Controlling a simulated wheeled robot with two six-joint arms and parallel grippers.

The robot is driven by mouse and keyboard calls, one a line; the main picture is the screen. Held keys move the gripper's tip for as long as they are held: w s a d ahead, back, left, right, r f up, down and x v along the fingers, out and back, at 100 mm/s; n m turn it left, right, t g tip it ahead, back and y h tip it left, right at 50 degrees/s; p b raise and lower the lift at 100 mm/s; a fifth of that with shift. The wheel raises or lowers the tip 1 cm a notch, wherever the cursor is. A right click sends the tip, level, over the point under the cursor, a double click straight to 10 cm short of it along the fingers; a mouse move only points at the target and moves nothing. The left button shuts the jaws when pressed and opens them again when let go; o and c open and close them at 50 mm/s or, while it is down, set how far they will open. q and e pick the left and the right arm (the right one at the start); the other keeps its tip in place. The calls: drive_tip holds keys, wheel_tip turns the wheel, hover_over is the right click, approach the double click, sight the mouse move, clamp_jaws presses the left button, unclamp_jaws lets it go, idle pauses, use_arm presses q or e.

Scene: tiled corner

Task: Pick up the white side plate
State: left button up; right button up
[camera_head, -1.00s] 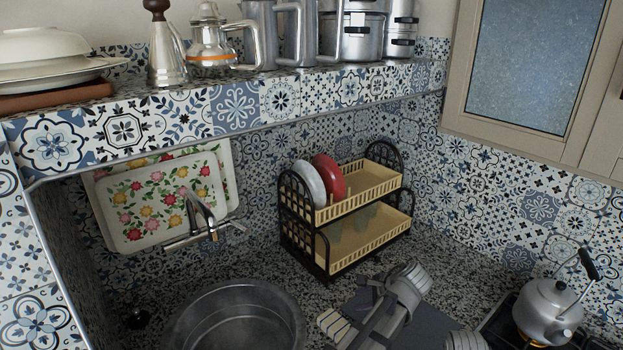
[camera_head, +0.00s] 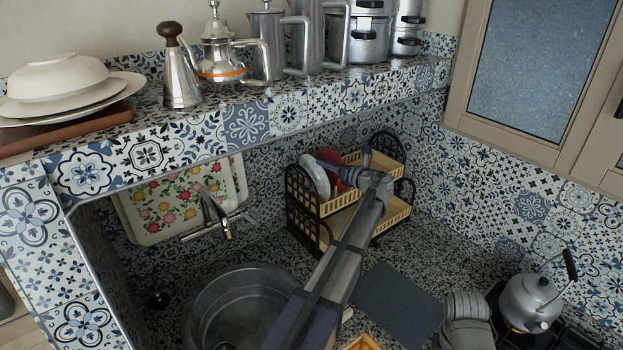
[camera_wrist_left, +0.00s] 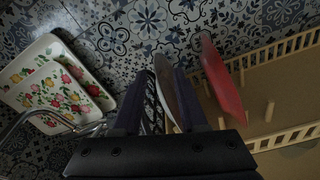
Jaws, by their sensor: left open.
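The white side plate (camera_head: 312,174) stands on edge at the left end of the upper tier of the dish rack (camera_head: 298,195). A red plate (camera_head: 334,177) stands on edge just right of it. My left gripper (camera_head: 328,167) is at the rack's top tier, and its arm partly hides the red plate and rack. In the left wrist view my open left gripper (camera_wrist_left: 160,80) has the white plate (camera_wrist_left: 168,92) between its fingers, close to the right one. The red plate (camera_wrist_left: 220,78) is outside the right finger. Contact with the white plate cannot be told.
A floral tray (camera_head: 180,200) leans on the tiled wall behind the tap (camera_head: 214,215). A round sink basin (camera_head: 235,310) lies in front. A kettle (camera_head: 530,300) stands on the stove at right. The shelf (camera_head: 190,135) above holds pots and dishes.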

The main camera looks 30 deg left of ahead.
sight(312, 159)
use_arm(q)
drive_tip(key=shift+s+b+x, duration=0.15)
drive_tip(key=shift+b+x, duration=0.1)
drive_tip(key=shift+x, duration=1.65)
drive_tip(key=shift+s+b+x, duration=0.15)
drive_tip(key=shift+b+x, duration=0.05)
drive_tip(key=shift+x, duration=1.65)
clamp_jaws()
drive_tip(key=shift+s, duration=0.1)
